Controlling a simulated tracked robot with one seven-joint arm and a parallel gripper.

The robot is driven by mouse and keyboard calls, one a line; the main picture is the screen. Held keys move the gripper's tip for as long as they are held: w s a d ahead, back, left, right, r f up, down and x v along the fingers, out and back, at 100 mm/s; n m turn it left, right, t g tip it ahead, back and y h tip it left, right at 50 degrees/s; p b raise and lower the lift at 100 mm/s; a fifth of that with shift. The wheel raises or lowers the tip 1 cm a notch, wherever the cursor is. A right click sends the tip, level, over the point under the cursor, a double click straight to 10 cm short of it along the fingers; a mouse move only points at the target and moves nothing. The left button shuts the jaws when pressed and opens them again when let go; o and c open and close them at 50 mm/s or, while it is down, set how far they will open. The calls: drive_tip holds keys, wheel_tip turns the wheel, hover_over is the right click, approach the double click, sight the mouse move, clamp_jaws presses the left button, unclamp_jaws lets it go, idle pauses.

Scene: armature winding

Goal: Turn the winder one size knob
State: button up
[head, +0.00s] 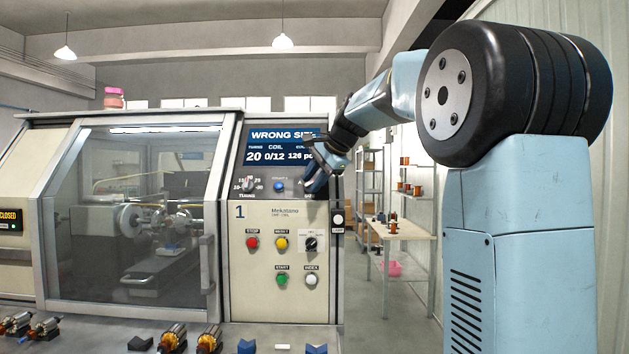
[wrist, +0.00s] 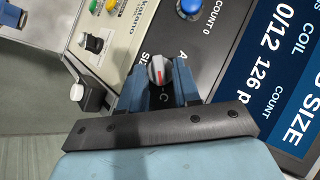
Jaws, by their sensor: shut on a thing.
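The winder one panel (head: 262,222) bears a large "1" and a screen (head: 283,147) reading "WRONG SIZE", 20 turns and coil 0/12. The size knob (wrist: 157,72) is a small grey round knob with a red pointer line, with the letters A and C and the word SIZE around it. My gripper (wrist: 160,84) has its two blue fingers on either side of this knob and is shut on it. In the head view my gripper (head: 318,178) reaches the panel from the right and hides the knob. I cannot tell exactly which letter the pointer marks.
A turns knob (head: 249,184) and a blue count button (head: 280,186) sit left of my gripper. Red, yellow, green and white buttons and a black switch (head: 311,242) are below. The glass winder door (head: 130,215) is left. Motor parts (head: 172,337) lie along the front.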

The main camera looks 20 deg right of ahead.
drive_tip(key=n, duration=0.1)
drive_tip(key=n+g+h, duration=0.1)
drive_tip(key=n, duration=0.1)
drive_tip(key=n+g+h, duration=0.1)
drive_tip(key=shift+w+a+r, duration=0.1)
drive_tip(key=shift+w+a, duration=0.1)
drive_tip(key=shift+w, duration=0.05)
drive_tip(key=n+h, duration=0.1)
drive_tip(key=n+g+h, duration=0.1)
drive_tip(key=n, duration=0.1)
drive_tip(key=n+g+h, duration=0.1)
drive_tip(key=shift+w+a, duration=0.1)
drive_tip(key=shift+a, duration=0.2)
drive_tip(key=shift+n, duration=0.3)
drive_tip(key=o, duration=0.7)
drive_tip(key=shift+r, duration=0.1)
drive_tip(key=shift+r, duration=0.1)
drive_tip(key=v, duration=1.3)
drive_tip(key=shift+a+r, duration=0.15)
drive_tip(key=shift+r, duration=0.05)
